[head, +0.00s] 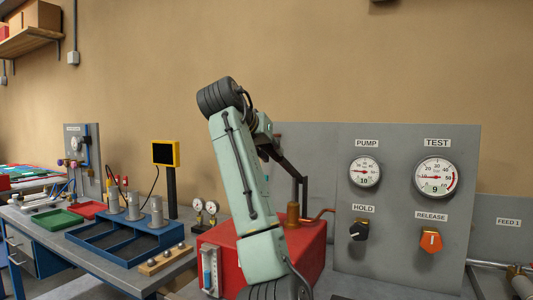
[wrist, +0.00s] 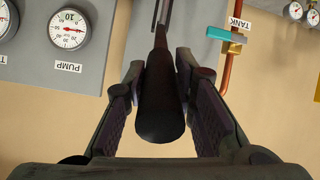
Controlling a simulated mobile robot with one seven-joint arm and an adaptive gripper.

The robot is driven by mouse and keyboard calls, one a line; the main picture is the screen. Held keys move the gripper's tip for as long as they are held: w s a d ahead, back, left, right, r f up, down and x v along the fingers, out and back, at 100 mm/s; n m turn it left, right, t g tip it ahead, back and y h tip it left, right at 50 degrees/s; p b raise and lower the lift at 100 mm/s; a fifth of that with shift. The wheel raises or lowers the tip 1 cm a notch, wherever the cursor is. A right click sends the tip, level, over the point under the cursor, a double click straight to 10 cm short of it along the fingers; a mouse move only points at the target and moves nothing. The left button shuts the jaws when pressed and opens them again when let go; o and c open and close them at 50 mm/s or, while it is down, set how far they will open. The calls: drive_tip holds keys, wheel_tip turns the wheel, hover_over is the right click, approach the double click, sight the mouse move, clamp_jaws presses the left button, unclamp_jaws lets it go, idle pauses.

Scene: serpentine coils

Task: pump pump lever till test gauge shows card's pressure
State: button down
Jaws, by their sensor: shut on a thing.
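The dark pump lever (head: 290,169) rises from the red pump unit (head: 312,246) and slopes up left to my gripper, mostly hidden behind my arm. In the wrist view the lever (wrist: 160,105) lies between the two fingers of my gripper (wrist: 160,118), which is shut on it near its end. The test gauge (head: 435,177) on the grey panel has its needle pointing left, with a large 9 on its face. The pump gauge (head: 365,171) has its needle pointing left, with a large 10; it also shows in the wrist view (wrist: 71,29). I cannot make out a pressure card.
Below the gauges are the black HOLD knob (head: 359,230) and orange RELEASE knob (head: 430,240). On the left bench stand a blue tray (head: 128,262) with metal cylinders, a yellow-framed screen (head: 165,153) and two small gauges. A TANK pipe (wrist: 229,62) runs beside the lever.

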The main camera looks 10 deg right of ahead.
drive_tip(key=shift+w+d+r, duration=0.15)
drive_tip(key=shift+w+r, duration=0.05)
drive_tip(key=shift+r, duration=0.4)
drive_tip(key=c, duration=1.3)
unclamp_jaws()
drive_tip(key=shift+f, duration=0.1)
drive_tip(key=shift+c, duration=0.2)
drive_tip(key=v, duration=0.7)
drive_tip(key=shift+r, duration=0.25)
drive_tip(key=shift+s, duration=0.1)
